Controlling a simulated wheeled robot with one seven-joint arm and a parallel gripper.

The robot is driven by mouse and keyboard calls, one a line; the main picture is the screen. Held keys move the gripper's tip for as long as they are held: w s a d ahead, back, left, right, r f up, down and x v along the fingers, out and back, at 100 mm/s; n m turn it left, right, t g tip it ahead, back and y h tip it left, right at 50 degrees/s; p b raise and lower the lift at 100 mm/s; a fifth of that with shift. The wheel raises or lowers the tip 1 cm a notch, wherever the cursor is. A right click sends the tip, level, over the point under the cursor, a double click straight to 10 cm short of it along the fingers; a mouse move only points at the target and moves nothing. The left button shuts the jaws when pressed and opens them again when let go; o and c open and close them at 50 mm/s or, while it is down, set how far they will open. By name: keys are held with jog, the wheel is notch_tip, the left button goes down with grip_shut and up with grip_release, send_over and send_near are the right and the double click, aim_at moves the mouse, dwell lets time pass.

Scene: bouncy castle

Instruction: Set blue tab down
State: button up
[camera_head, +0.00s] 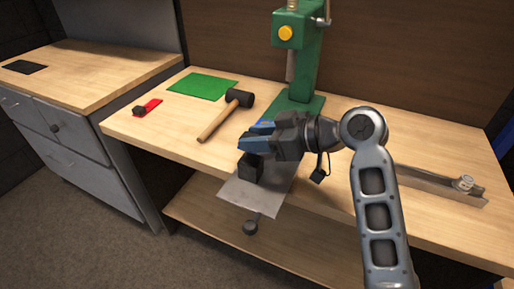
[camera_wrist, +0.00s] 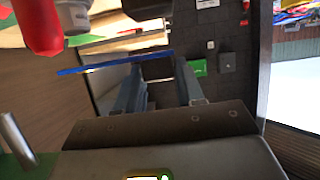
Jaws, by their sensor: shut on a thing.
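My gripper (camera_head: 256,139) is shut over the front part of the workbench, left of the green press. A small bright blue piece, the blue tab (camera_head: 264,124), shows at its fingers. In the wrist view the blue tab (camera_wrist: 112,63) is a thin blue strip seen nearly edge-on, across the finger ends (camera_wrist: 160,78). The fingers hide much of it in the head view. A dark block (camera_head: 250,170) is just below the fingers, over a grey sheet (camera_head: 262,197) at the bench's front edge. I cannot tell whether the tab touches anything below.
The green press (camera_head: 300,65) stands behind my gripper. A mallet (camera_head: 228,113), a green square (camera_head: 203,86) and a red tab (camera_head: 150,106) with a black piece lie to the left. A metal bar (camera_head: 440,185) lies at right. Bare wood lies between the mallet and the front edge.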

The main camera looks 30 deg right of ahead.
jog(key=shift+f, duration=1.6)
jog(key=shift+f, duration=0.15)
jog(key=o, duration=1)
